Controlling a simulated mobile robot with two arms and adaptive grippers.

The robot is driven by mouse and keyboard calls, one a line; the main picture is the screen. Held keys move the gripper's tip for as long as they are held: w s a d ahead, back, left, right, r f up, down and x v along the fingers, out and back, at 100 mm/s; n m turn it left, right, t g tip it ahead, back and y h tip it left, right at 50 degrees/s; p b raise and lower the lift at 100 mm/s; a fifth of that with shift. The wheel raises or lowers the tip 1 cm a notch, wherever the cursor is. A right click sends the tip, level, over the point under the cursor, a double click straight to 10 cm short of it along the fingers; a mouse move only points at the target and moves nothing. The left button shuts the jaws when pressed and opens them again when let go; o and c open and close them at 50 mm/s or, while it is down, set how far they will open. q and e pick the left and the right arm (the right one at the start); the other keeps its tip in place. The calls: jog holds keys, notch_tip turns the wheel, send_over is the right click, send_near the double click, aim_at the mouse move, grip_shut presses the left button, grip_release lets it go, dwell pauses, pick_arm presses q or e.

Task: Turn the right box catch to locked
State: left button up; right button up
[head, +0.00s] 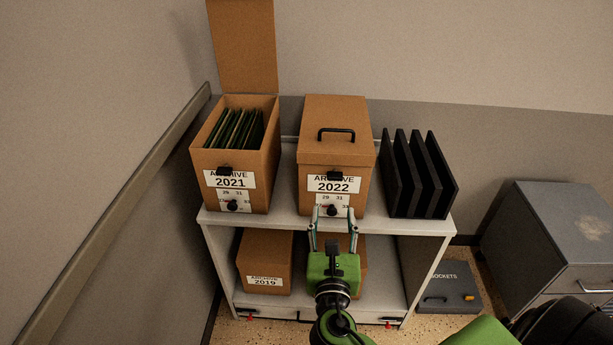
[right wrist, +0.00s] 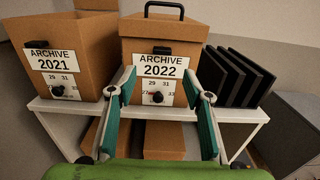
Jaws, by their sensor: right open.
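The right box, labelled ARCHIVE 2022 (head: 318,158), stands closed on the shelf top with a black handle on its lid. Its black catch (head: 332,210) is a round knob low on the front, below a number dial plate; it also shows in the right wrist view (right wrist: 157,97). My right gripper (head: 333,212) is open and empty, its fingers spread to either side of the knob in the picture. In the right wrist view (right wrist: 162,75) the fingers frame the knob, and I cannot tell the remaining distance. My left gripper is not in view.
The open ARCHIVE 2021 box (head: 265,165) with green folders stands to the left. Black upright binders (head: 420,175) stand on the right. The white shelf (head: 285,219) holds an ARCHIVE 2019 box (head: 265,255) below. A grey cabinet (head: 555,235) is at right.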

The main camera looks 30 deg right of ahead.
aim_at(335, 178)
jog(key=p+x, duration=0.1)
jog(key=x, duration=1.3)
jog(key=shift+s+d+p, duration=0.1)
jog(key=shift+d+p, duration=0.05)
jog(key=shift+p, duration=0.25)
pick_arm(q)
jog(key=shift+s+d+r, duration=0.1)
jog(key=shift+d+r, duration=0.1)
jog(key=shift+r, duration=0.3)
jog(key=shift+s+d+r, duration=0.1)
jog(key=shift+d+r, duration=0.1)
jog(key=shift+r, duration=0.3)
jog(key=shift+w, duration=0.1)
pick_arm(e)
jog(key=c, duration=1.1)
